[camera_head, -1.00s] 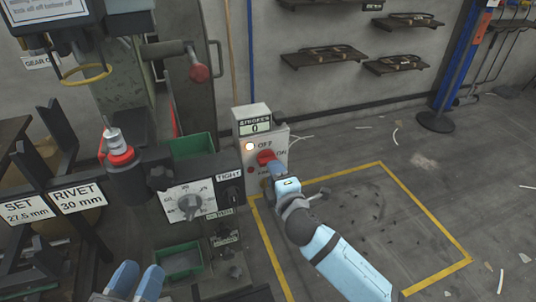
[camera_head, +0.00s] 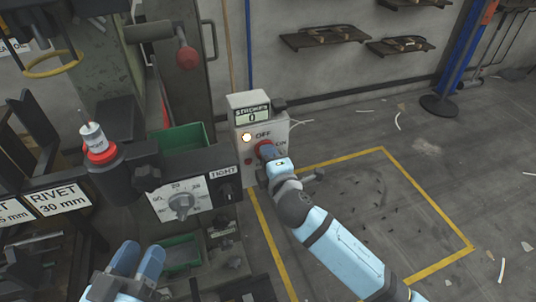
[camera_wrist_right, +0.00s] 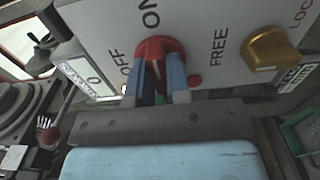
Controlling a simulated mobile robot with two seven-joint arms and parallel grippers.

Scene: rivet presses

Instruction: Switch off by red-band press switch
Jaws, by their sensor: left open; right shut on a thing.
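The switch box (camera_head: 276,128) stands right of the press with the red-banded post (camera_head: 101,152). Its red knob (camera_head: 264,147) sits between the OFF and ON labels. My right gripper (camera_head: 269,157) is shut on this knob. A lamp (camera_head: 247,137) on the box glows, and the counter above reads 0. My left gripper (camera_head: 138,259) is open and empty at the bottom left.
A dial (camera_head: 181,203) and a TIGHT knob (camera_head: 227,190) sit on the press panel. Green bins (camera_head: 184,137) are beside it. A yellow knob (camera_wrist_right: 268,50) marked FREE and LOCK shows in the right wrist view. Open floor with a yellow outline lies to the right.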

